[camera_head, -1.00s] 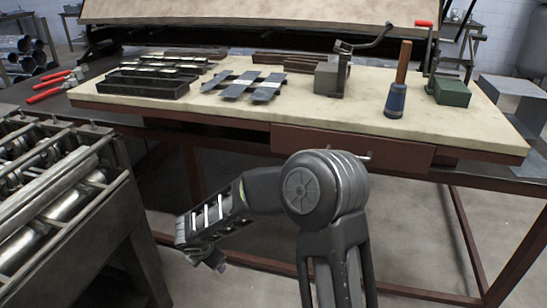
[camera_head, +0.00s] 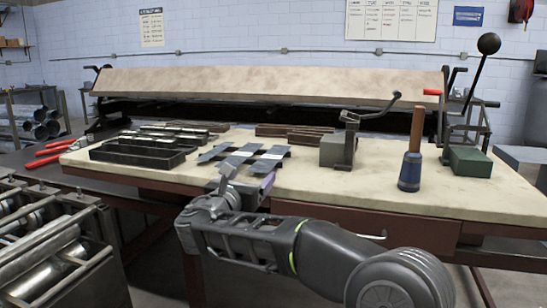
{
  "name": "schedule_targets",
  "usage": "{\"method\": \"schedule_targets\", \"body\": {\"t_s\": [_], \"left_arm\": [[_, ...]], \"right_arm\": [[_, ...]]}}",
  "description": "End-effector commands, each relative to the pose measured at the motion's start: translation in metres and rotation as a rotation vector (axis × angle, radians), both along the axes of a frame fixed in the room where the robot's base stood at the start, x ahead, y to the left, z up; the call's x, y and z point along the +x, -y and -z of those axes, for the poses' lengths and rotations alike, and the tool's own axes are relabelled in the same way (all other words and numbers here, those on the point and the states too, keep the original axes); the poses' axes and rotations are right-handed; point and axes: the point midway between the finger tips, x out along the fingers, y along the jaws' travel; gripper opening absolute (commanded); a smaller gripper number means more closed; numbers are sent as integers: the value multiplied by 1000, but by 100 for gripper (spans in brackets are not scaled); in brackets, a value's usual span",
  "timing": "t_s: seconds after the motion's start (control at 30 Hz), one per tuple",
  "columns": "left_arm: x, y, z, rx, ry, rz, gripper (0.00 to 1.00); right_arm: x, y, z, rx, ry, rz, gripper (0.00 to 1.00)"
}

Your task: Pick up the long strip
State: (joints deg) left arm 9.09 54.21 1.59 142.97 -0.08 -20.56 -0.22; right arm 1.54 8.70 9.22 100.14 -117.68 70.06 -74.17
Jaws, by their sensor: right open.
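Several flat grey metal strips (camera_head: 242,157) lie crossed over each other on the pale bench top, left of its middle. Darker brown long bars (camera_head: 295,130) lie behind them. I cannot tell which piece is the long strip. My right gripper (camera_head: 246,182) is open and empty at the bench's front edge, just in front of the grey strips. Its two fingers point toward them, and they look apart from the strips. My left gripper does not show.
A black divided tray (camera_head: 140,153) is left of the strips. A grey block with a crank handle (camera_head: 340,150), a blue tool with a wooden handle (camera_head: 410,170) and a green block (camera_head: 470,161) stand to the right. A roller machine (camera_head: 45,250) is at the lower left.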

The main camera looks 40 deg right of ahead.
Motion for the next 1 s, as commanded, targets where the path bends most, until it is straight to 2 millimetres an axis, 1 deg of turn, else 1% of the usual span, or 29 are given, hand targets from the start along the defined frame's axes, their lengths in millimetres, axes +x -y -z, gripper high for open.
{"method": "schedule_targets", "body": {"t_s": [0.27,0.5,0.87,1.0], "left_arm": [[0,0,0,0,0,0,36],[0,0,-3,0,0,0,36],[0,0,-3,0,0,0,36],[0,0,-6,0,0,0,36]], "right_arm": [[1,1,1,2,-1,0,80],[13,20,1,2,-1,2,80],[16,23,1,2,-1,0,80],[22,35,1,3,-1,3,80]]}}
